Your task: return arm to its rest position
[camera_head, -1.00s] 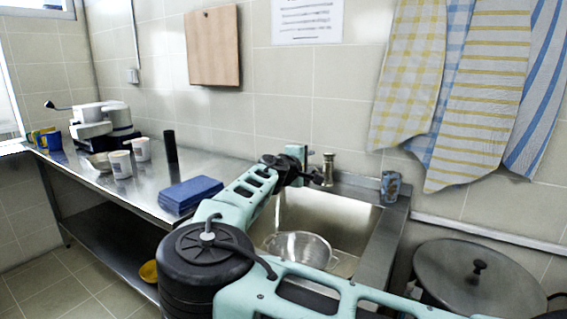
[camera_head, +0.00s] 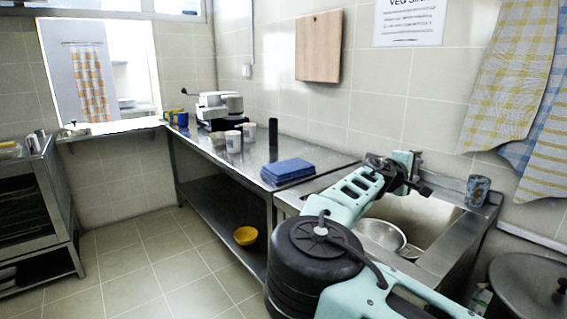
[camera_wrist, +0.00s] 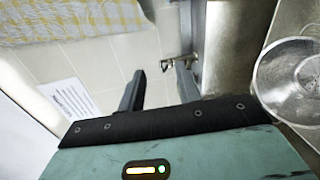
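My gripper (camera_head: 415,178) is at the end of my mint-green arm, at the back edge of the sink near the tap. In the wrist view, the two dark fingers of my gripper (camera_wrist: 160,85) stand apart with nothing between them. The tap (camera_wrist: 178,62) shows just beyond the fingertips; whether they touch it I cannot tell. The arm is stretched out across the front of the sink, bent at a large black joint.
A metal colander (camera_head: 381,235) sits in the sink (camera_head: 428,212). A patterned cup (camera_head: 477,190) stands on the sink's right rim. A blue stack (camera_head: 287,170) lies on the steel counter (camera_head: 315,153). A large lidded pot (camera_head: 530,285) stands at right. Tiled floor (camera_head: 150,260) is open at left.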

